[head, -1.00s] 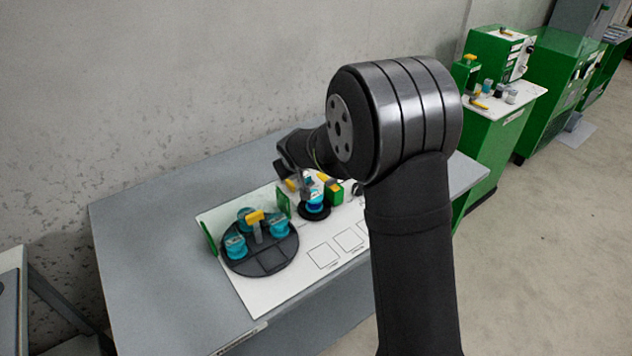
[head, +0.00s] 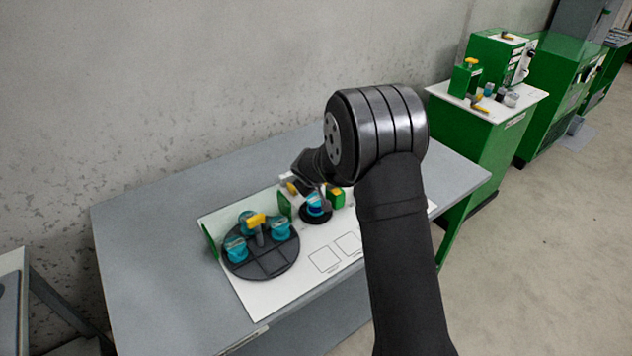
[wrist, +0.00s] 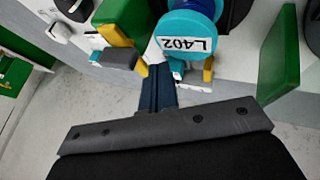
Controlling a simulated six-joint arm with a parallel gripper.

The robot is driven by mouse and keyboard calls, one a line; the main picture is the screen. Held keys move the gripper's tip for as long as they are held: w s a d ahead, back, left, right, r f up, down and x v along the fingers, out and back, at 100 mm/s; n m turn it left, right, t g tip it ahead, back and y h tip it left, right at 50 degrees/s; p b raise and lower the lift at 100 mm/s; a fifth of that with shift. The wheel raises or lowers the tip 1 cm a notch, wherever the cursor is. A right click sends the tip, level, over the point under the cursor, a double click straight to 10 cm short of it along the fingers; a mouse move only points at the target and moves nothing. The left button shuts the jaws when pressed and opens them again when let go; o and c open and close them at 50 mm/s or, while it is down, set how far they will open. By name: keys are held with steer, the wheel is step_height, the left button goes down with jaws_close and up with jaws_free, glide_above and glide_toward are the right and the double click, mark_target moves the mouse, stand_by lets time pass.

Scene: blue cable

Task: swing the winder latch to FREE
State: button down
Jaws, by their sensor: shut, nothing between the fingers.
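My gripper (wrist: 158,92) is shut and empty; in the wrist view its dark fingers point at the gap between a teal spool and a green block. The spool (wrist: 188,36), labelled L402 with blue cable above, sits on a round black base; in the head view it is the spool (head: 314,205) beside the fingers. The green block (wrist: 124,18) carries a yellow lever (wrist: 112,36); a grey piece (wrist: 120,58) with a yellow end lies just beside the fingers. I cannot tell which yellow part is the latch, or read its setting. Contact is unclear.
A dark round tray (head: 262,264) with several teal spools and a yellow-topped post stands at left on the white board (head: 250,300). A green upright plate (wrist: 280,55) stands right of the spool in the wrist view. Marked squares at the board's front are empty.

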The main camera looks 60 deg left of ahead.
steer(key=shift+w+a+f, duration=0.25)
steer(key=shift+f, duration=0.2)
steer(key=shift+w+a, duration=0.2)
steer(key=shift+w, duration=0.35)
steer(key=shift+w+a+r, duration=0.1)
steer(key=shift+r, duration=0.15)
